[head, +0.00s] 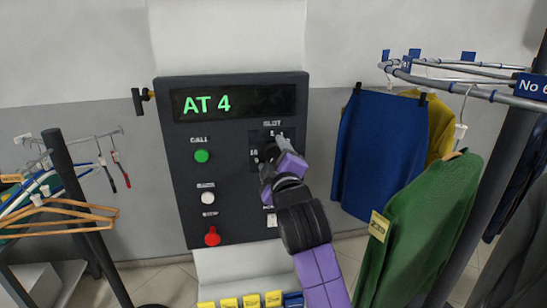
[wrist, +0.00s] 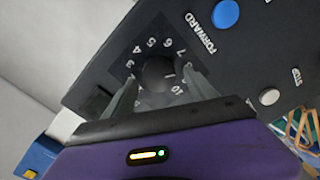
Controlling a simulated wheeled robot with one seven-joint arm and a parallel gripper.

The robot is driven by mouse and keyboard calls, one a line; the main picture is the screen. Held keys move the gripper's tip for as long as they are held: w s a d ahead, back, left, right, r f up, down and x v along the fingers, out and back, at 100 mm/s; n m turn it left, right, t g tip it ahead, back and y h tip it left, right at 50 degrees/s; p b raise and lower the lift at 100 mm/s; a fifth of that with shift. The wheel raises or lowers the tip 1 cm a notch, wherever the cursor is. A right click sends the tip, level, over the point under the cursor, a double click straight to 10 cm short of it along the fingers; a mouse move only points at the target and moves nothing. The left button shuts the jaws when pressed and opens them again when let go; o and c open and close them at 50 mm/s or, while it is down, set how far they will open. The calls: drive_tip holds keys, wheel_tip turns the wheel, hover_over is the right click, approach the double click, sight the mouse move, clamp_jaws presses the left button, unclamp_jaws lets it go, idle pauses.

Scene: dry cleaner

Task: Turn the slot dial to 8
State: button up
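The slot dial is a round black knob (wrist: 159,74) on a square dark plate with white numbers around it. In the wrist view, 3 to 7 and 10 are readable, while a finger covers part of the ring on the right. The knob's short pale mark points right, toward that covered part; I cannot read its number. My gripper (wrist: 159,72) has its two fingers apart on either side of the knob, with slight gaps showing. In the head view my gripper (head: 279,155) covers most of the dial. The display (head: 235,102) above reads "AT 4" in green.
The dark panel (head: 170,130) also carries a green CALL button (head: 202,156), a white button (head: 208,198) and a red one (head: 212,236). A blue FORWARD button (wrist: 227,13) shows in the wrist view. Clothes on a rail, including a green sweater (head: 425,220), hang close right of my arm.

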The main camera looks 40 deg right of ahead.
drive_tip(key=b+v, duration=0.1)
drive_tip(key=v, duration=0.6)
drive_tip(key=shift+s+a+b, duration=0.25)
drive_tip(key=shift+s+b, duration=0.1)
drive_tip(key=shift+b, duration=0.05)
idle(0.4)
